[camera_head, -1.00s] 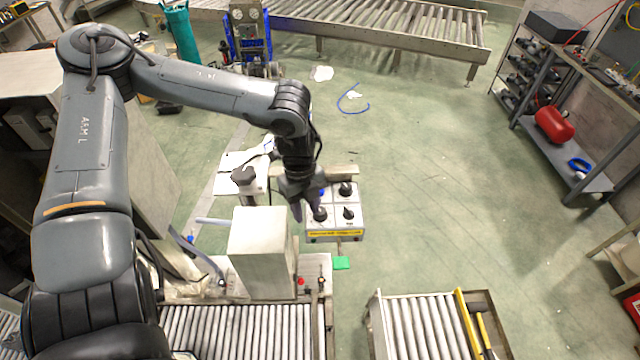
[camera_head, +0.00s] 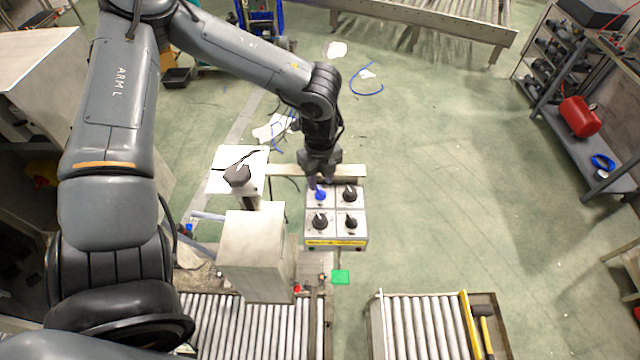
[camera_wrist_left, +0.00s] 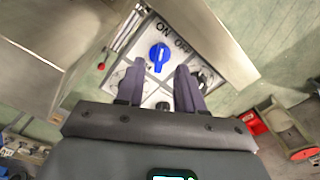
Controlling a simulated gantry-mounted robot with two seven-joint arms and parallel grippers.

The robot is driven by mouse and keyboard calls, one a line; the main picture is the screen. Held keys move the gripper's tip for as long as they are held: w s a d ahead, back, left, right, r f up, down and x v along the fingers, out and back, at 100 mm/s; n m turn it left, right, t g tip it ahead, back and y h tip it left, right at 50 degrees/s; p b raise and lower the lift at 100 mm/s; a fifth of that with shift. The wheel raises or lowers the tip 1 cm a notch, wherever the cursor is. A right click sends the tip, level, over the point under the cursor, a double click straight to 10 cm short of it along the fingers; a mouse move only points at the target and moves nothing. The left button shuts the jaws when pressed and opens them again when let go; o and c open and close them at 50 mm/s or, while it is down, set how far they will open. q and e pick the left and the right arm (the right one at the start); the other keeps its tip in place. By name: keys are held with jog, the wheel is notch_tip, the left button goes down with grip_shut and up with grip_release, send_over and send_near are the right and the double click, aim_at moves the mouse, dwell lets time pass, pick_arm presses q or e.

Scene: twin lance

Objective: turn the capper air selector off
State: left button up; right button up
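A white selector panel (camera_head: 335,233) carries a blue knob (camera_head: 320,195) at its back left and three black knobs, one of them at the back right (camera_head: 350,193). In the left wrist view the blue knob (camera_wrist_left: 159,57) sits beside the printed words ON and OFF, with its white pointer line near ON. My left gripper (camera_wrist_left: 159,85) is open and empty, its two dark fingers apart just short of the blue knob. In the head view the left gripper (camera_head: 320,182) is at the panel's back edge, by the blue knob. My right gripper does not show.
A beige box (camera_head: 255,250) stands left of the panel, with a dark-topped post (camera_head: 238,177) behind it. Roller conveyors (camera_head: 425,325) lie in front. A green tag (camera_head: 340,277) is below the panel. Open floor is to the right.

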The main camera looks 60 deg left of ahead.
aim_at(320, 189)
pick_arm(q)
jog(key=shift+f, duration=2)
grip_shut()
